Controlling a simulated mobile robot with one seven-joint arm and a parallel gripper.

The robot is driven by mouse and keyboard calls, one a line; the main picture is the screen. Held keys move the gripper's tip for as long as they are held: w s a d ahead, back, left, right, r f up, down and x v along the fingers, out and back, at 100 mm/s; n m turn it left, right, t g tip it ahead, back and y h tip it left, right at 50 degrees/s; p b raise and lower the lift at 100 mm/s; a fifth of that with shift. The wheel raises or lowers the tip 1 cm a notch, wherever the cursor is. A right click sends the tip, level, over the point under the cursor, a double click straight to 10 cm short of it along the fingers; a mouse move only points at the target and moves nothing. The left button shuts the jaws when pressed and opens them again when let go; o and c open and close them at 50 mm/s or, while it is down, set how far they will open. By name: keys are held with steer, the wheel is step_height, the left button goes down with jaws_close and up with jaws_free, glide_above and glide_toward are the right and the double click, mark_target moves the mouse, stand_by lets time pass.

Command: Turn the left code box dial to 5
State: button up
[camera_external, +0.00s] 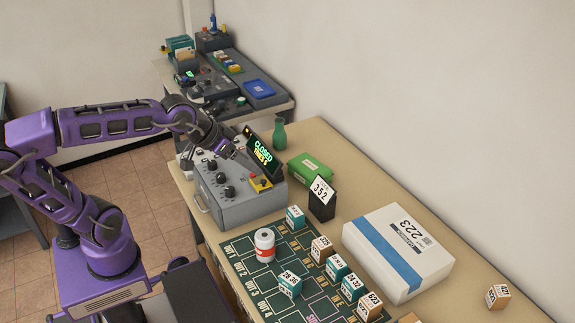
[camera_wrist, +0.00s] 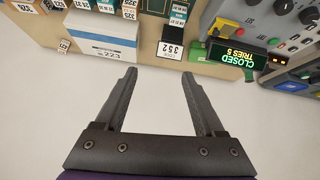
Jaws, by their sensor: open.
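The grey code box (camera_external: 235,205) stands on the table with a row of black dials on its sloped top. The dial at the far left of the row (camera_external: 212,165) is in view, but its setting is too small to read. The display (camera_external: 262,155) reads CLOSED, TRIES 5; it also shows upside down in the wrist view (camera_wrist: 238,55). Part of the box, with black knobs (camera_wrist: 308,15), is at the upper right there. My gripper (camera_wrist: 160,75) is open and empty. In the external view my gripper (camera_external: 228,150) is above the back of the box, apart from the dials.
A yellow base with a red button (camera_external: 261,183) is on the box's right side. A green vase (camera_external: 279,134), a green box (camera_external: 310,167) and a black stand with card 352 (camera_external: 322,200) are behind and right. A white parcel (camera_external: 398,250) and several small boxes lie farther right.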

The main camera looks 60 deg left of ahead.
steer(key=w+d+r+n+t+h+b, duration=0.1)
steer(key=w+d+r+h, duration=0.25)
steer(key=w+d, duration=0.3)
steer(key=w+d+r+t+h+b, duration=0.1)
steer(key=w+d+r+h+b, duration=0.1)
steer(key=w+d+r, duration=0.45)
steer(key=m+g+y, duration=1)
steer(key=m+g, duration=0.2)
steer(key=m, duration=0.4)
glide_above(212, 163)
steer(key=w+d, duration=0.3)
steer(key=d, duration=0.3)
step_height(212, 163, down, 15)
steer(key=shift+t, duration=0.3)
steer(key=b+x, duration=0.1)
steer(key=x, duration=0.4)
steer(key=b+x, duration=0.1)
steer(key=x, duration=0.5)
steer(key=b+x, duration=0.2)
steer(key=x, duration=0.4)
steer(key=shift+s+d+f, duration=0.2)
steer(key=shift+s+d, duration=0.05)
